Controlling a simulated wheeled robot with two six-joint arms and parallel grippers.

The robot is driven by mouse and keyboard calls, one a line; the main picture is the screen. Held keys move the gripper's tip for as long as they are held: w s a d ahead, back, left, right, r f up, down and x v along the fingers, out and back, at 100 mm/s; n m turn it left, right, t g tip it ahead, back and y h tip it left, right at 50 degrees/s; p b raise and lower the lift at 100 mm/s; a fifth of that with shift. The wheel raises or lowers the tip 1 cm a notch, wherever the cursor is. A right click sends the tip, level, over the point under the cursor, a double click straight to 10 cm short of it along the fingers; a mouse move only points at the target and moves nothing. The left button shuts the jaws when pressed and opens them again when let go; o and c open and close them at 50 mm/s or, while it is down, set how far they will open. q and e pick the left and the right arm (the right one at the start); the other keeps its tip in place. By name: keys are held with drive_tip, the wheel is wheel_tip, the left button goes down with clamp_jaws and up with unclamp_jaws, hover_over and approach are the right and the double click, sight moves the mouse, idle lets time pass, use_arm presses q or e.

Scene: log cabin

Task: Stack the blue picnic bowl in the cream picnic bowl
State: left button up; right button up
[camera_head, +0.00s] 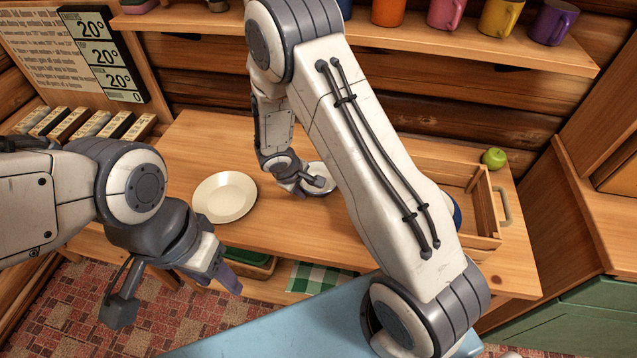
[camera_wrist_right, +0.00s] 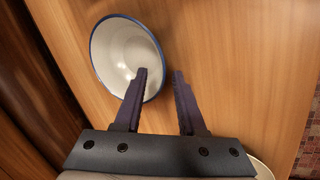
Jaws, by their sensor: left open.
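The cream picnic bowl (camera_head: 225,197) sits upright and empty on the wooden counter. To its right, a white-lined bowl with a blue rim, the blue picnic bowl (camera_wrist_right: 115,62), stands on the counter, largely hidden by my right arm in the head view. My right gripper (camera_head: 311,188) is at this bowl. In the right wrist view my right gripper (camera_wrist_right: 162,75) is open, one finger over the bowl's inside and the other outside, with the rim between them. My left gripper (camera_head: 177,302) is open and empty, low in front of the counter.
A wooden crate (camera_head: 485,243) stands on the counter's right, with a green apple (camera_head: 494,158) behind it. A dark blue object (camera_head: 457,213) shows partly beside my right arm. Mugs line the shelf (camera_head: 500,48) above.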

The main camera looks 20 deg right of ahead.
clamp_jaws()
idle(1.4)
